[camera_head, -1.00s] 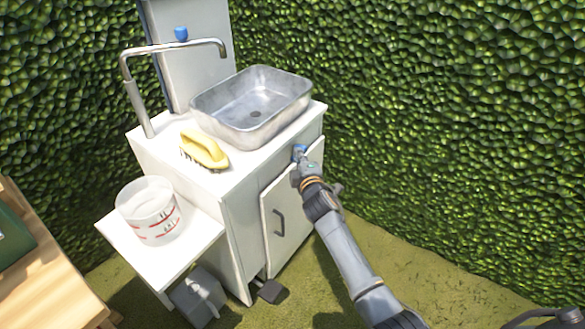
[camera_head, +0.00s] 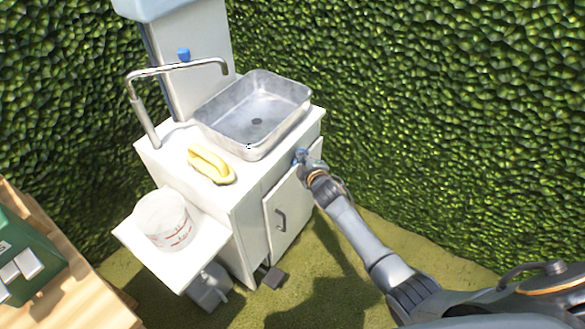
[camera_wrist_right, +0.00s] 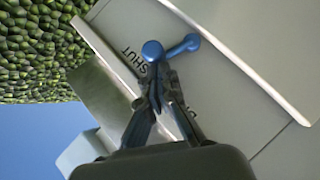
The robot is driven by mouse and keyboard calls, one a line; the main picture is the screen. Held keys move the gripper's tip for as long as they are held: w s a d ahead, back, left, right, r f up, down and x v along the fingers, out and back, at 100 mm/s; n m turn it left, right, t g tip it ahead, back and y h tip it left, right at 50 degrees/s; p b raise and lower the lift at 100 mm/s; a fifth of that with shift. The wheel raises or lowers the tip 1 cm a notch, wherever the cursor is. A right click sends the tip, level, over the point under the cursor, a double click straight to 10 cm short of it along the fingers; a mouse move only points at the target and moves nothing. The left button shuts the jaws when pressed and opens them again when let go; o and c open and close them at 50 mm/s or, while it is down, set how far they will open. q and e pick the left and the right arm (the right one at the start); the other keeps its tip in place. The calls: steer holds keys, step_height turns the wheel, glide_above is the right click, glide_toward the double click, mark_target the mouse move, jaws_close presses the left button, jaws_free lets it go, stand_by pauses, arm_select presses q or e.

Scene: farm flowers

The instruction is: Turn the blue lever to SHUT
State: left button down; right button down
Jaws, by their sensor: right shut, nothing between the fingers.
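The blue lever (camera_head: 299,154) is on the front of the white sink cabinet, below the basin's right end. In the right wrist view the blue lever (camera_wrist_right: 176,47) has a rounded knob at its left end and a smaller end to the right. The word SHUT (camera_wrist_right: 132,60) is printed left of the lever; another marking lower down is mostly hidden by the fingers. My right gripper (camera_wrist_right: 157,72) is shut and empty, its tips right at the lever's left knob; I cannot tell if they touch. It also shows in the head view (camera_head: 305,163). My left gripper is out of view.
A clear bucket (camera_head: 163,220) stands on the side shelf. A cabinet door (camera_head: 292,205) lies below the lever. Hedges rise behind; grass is open at the right.

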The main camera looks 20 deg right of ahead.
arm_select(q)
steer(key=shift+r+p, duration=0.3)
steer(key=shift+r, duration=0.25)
arm_select(e)
steer(key=shift+w+d+r, duration=0.1)
steer(key=shift+w+d, duration=0.4)
steer(key=shift+d, duration=0.35)
steer(key=shift+r, duration=0.15)
